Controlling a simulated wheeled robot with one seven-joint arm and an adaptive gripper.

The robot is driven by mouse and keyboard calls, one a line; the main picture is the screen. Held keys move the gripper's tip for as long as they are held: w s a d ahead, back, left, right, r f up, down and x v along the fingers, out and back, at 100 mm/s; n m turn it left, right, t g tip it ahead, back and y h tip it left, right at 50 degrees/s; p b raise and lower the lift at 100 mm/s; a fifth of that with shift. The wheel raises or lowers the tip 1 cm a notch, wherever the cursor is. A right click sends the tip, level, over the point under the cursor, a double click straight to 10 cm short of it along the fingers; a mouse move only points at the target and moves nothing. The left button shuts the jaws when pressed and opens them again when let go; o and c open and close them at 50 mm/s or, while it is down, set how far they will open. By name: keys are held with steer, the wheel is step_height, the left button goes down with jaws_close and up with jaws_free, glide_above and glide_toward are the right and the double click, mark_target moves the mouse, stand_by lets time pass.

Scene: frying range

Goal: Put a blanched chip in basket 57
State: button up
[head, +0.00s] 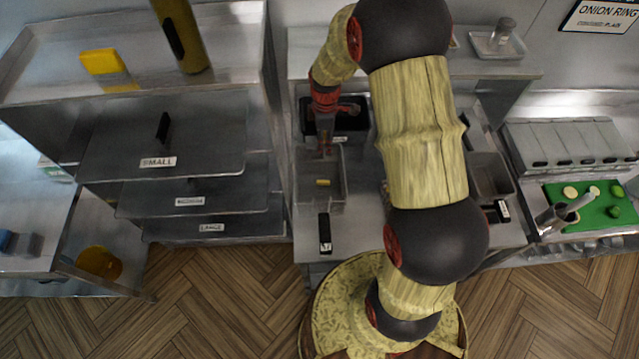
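A small yellow chip-like piece (323,183) lies inside a grey metal basket (341,195) left of my arm. The basket's dark handle with a pale label (325,232) points toward me; the number on it is too small to read. My gripper (325,153) points down over the far part of this basket, just beyond the yellow piece and apart from it in the picture. Its fingers are too small and dark to show whether they are open or shut, or hold anything. Another basket (490,178), also with an unreadable label (502,209), is right of my arm, which hides the middle of the range.
Left are metal shelves labelled SMALL (158,162) and LARGE (212,228), with a yellow box (106,67) and a tall olive container (182,36) on top. Right, a green board (590,208) holds several round pieces beside a tap (558,212). A dark container (350,122) stands behind the basket.

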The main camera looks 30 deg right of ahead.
steer(key=shift+o, duration=0.7)
steer(key=shift+r, duration=0.1)
step_height(320, 180, up, 12)
stand_by(0.5)
